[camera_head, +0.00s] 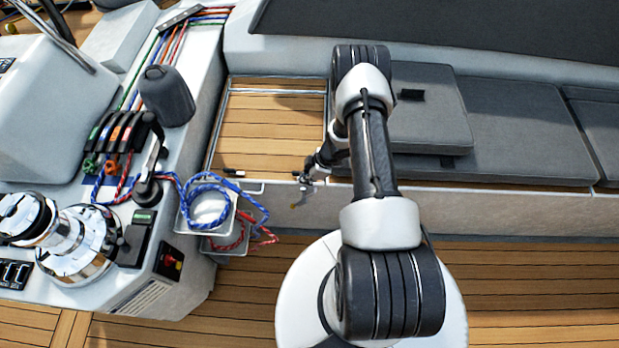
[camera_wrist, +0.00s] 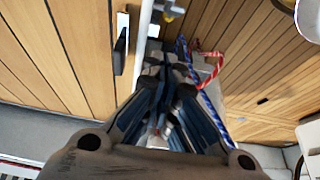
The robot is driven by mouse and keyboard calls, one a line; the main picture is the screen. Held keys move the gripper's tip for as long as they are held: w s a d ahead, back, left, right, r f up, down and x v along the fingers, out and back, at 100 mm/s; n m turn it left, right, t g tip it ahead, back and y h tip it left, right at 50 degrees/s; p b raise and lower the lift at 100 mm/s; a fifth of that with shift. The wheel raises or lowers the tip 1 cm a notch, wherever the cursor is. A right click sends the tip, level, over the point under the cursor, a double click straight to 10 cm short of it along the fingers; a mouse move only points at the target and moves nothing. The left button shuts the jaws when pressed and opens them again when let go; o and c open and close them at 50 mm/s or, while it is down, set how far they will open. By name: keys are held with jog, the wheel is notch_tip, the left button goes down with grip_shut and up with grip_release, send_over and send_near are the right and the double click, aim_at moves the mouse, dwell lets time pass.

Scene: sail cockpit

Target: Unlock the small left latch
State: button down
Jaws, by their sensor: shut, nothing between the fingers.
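A small black latch (camera_head: 234,172) lies at the left part of the front edge of the teak hatch (camera_head: 270,118). In the wrist view, a black latch handle (camera_wrist: 120,45) on a pale plate sits at the edge of the wood, left of my fingertips; I take it to be the same one. My gripper (camera_head: 306,184) is over the right part of the hatch's front edge, apart from the left latch. In the wrist view, the fingers (camera_wrist: 163,72) are together with nothing visible held, beside a white rail. The gripper partly hides the edge below it.
Blue and red ropes (camera_head: 228,186) hang over a small bin (camera_head: 190,226) left of the gripper. The winch console (camera_head: 150,255) stands at the left. Grey seat cushions (camera_head: 520,130) lie right. The teak floor (camera_head: 250,290) in front is clear.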

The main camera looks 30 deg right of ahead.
aim_at(309, 195)
notch_tip(309, 195, down, 6)
jog(key=shift+s+d+f+b, duration=0.15)
jog(key=shift+b, duration=0.95)
jog(key=shift+s+d+f, duration=0.2)
jog(key=shift+d+f, duration=0.05)
jog(key=shift+d, duration=0.05)
jog(key=shift+s, duration=0.1)
